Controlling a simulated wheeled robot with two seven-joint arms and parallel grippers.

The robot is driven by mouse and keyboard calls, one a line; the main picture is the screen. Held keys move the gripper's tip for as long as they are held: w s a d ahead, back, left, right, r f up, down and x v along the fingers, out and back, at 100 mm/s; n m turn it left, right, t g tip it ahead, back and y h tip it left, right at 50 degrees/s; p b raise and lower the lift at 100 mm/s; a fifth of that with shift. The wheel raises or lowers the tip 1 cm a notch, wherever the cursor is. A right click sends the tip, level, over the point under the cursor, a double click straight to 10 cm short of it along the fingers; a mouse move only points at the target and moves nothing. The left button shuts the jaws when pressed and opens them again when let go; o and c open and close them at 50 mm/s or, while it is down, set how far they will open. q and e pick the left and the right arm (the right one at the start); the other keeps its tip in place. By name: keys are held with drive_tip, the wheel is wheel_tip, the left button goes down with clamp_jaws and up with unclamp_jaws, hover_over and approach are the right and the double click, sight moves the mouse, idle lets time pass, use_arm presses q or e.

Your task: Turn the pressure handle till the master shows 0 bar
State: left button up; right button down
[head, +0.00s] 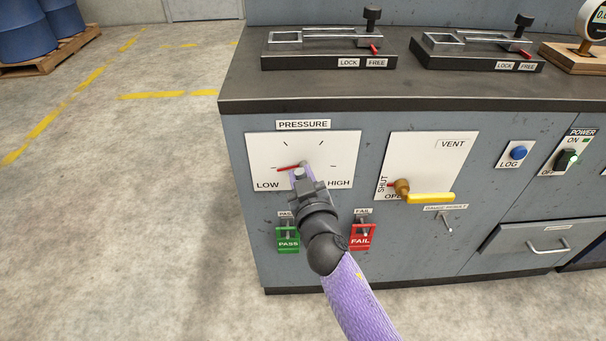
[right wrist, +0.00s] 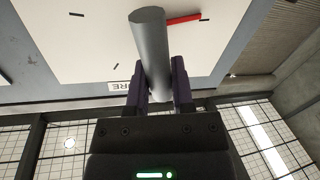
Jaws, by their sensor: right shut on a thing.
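The white pressure panel (head: 338,150) is on the cabinet front, marked LOW at left and HIGH at right. Its red pointer (head: 287,168) points left, a little above LOW. My right gripper (head: 302,180) is at the panel's middle, shut on the grey pressure handle (right wrist: 152,50). In the right wrist view the handle stands between both fingers, with the red pointer (right wrist: 184,19) beside it. In the head view my gripper mostly hides the handle. The master gauge (head: 597,22) is cut off at the top right; its full reading cannot be told. My left gripper is out of view.
Right of the panel is the vent plate (head: 450,165) with a yellow lever (head: 430,198) lying level. Green PASS (head: 287,240) and red FAIL (head: 361,236) tags hang below, close to my right arm. Two clamp fixtures (head: 328,61) (head: 478,66) stand on the bench top. Open floor lies left.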

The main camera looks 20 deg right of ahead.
drive_tip(key=shift+a+r+n+p, duration=0.15)
drive_tip(key=shift+n+p, duration=0.2)
drive_tip(key=shift+n, duration=0.35)
drive_tip(key=shift+w+a+n+g+p, duration=0.15)
drive_tip(key=shift+n+g+p, duration=0.2)
drive_tip(key=shift+n, duration=0.55)
drive_tip(key=n, duration=0.3)
drive_tip(key=f+n+g+h+p, duration=0.1)
drive_tip(key=shift+a+n, duration=0.25)
drive_tip(key=shift+n, duration=0.05)
drive_tip(key=shift+a+f+n, duration=0.1)
drive_tip(key=shift+f+n, duration=0.15)
drive_tip(key=shift+n, duration=0.75)
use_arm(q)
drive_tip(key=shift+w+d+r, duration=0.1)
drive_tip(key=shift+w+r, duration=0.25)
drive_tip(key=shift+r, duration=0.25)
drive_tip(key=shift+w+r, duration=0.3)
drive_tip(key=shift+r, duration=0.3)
use_arm(e)
drive_tip(key=shift+f+n+g, duration=0.1)
drive_tip(key=shift+n+g, duration=0.15)
drive_tip(key=shift+n, duration=0.15)
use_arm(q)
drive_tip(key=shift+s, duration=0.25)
use_arm(e)
drive_tip(key=shift+h, duration=0.3)
